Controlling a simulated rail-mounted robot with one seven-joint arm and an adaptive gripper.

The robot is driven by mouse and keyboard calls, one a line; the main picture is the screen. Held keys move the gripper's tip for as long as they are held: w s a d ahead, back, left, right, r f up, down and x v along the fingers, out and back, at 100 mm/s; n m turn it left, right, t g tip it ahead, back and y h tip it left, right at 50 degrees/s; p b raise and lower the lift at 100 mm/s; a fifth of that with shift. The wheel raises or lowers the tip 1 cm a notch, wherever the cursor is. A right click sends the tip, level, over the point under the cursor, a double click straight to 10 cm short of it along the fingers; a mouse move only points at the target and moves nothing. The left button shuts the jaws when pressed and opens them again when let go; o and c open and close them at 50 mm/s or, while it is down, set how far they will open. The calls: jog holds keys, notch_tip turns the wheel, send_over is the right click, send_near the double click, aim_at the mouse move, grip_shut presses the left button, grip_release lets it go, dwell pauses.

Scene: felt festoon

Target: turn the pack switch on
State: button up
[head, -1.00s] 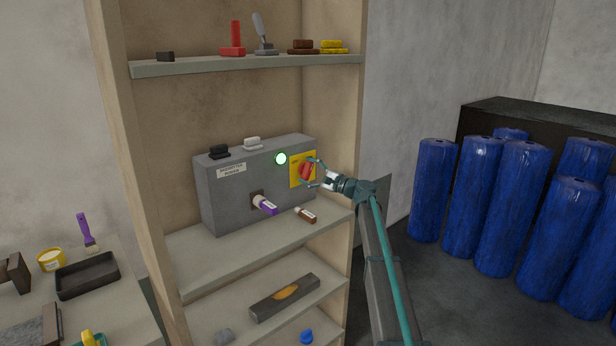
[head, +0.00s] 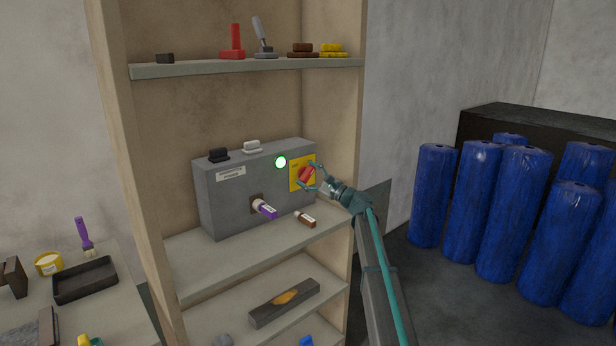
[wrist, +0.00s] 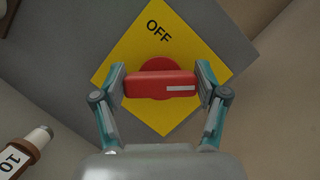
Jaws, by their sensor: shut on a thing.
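A grey box (head: 222,202) stands on the middle shelf of a wooden cabinet. On its front, at the right, is a yellow plate (head: 293,181) with a red rotary switch handle (head: 305,175). In the wrist view the plate (wrist: 165,118) looks turned, and "OFF" is readable above the handle (wrist: 150,84). A white mark lies near the handle's right end there. My gripper (wrist: 162,88) has one finger against each end of the handle and is shut on it. A round lamp (head: 280,162) beside the plate glows green. Other lettering on the plate is too small to read.
A black piece (head: 218,155) and white piece (head: 252,147) sit on the box. Blue rolls (head: 478,205) stand at right.

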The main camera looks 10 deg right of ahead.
jog(key=o, duration=1.2)
jog(key=shift+c, duration=0.2)
jog(key=shift+d, duration=0.1)
jog(key=v, duration=1.2)
